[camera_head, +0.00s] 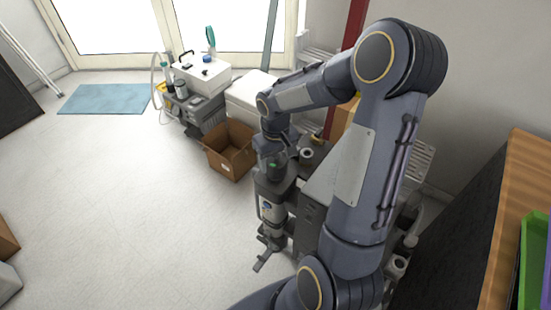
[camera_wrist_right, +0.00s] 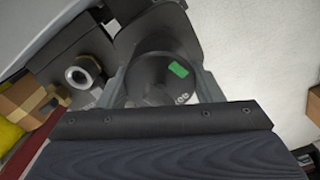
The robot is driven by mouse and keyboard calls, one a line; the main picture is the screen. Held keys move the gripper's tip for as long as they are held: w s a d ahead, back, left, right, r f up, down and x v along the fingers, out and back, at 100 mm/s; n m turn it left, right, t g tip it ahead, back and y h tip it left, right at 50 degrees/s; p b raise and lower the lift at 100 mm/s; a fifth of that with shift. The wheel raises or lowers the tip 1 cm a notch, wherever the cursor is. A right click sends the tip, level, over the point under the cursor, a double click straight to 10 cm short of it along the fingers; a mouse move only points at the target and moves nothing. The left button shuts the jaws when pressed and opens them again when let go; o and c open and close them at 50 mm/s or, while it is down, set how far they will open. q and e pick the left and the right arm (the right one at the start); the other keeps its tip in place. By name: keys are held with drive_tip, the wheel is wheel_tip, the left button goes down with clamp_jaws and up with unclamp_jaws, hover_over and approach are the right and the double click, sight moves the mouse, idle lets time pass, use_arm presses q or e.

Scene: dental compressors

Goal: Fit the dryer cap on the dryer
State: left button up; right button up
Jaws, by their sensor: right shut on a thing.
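My right gripper (camera_head: 272,158) reaches down over the side of the grey compressor unit. In the right wrist view, its two fingers (camera_wrist_right: 163,88) are on either side of a dark round cap (camera_wrist_right: 150,72) with a green mark on top, shut on it. My left gripper is not in view.
An open cardboard box (camera_head: 229,150) stands on the floor left of the gripper. Equipment with a white top (camera_head: 202,75) is behind it. A ring-shaped fitting (camera_wrist_right: 82,74) is left of the cap in the wrist view. A wooden-topped cabinet (camera_head: 520,200) stands at right. The left floor is mostly free.

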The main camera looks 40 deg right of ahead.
drive_tip(key=shift+f+b, duration=1.1)
drive_tip(key=shift+f, duration=0.3)
drive_tip(key=o, duration=1.1)
drive_tip(key=shift+r, duration=0.1)
drive_tip(key=shift+o, duration=0.2)
drive_tip(key=shift+r+p, duration=0.5)
drive_tip(key=shift+r, duration=3.4)
